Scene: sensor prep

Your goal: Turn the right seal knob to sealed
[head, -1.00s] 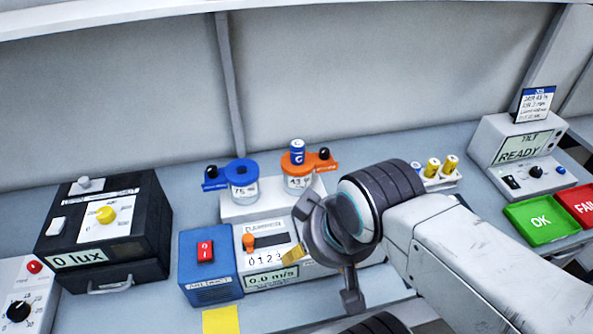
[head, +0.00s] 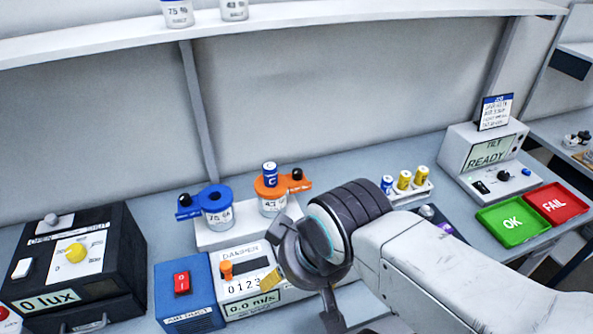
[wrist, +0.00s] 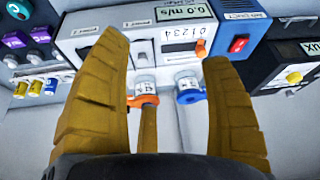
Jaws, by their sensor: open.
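The right jar's orange seal collar (head: 291,184) has a black knob (head: 297,173) at its right end. A blue-and-white cylinder (head: 270,174) stands upright in its top. The left jar has a blue collar (head: 214,197) with a black knob (head: 184,199) at its left end. My gripper (head: 302,296) is open and empty, in front of and right of the jars in the head view. In the wrist view, which shows the bench upside down, my gripper's fingers (wrist: 165,55) are spread; the orange collar (wrist: 145,100) lies between them and the blue collar (wrist: 190,96) beside it. No contact shows.
A meter box (head: 245,289) and a blue switch box (head: 185,300) stand in front of the jars. A black lux box (head: 110,250) is at left. A battery rack (head: 425,191) and tilt unit (head: 455,150) are at right. A shelf (head: 330,17) runs above.

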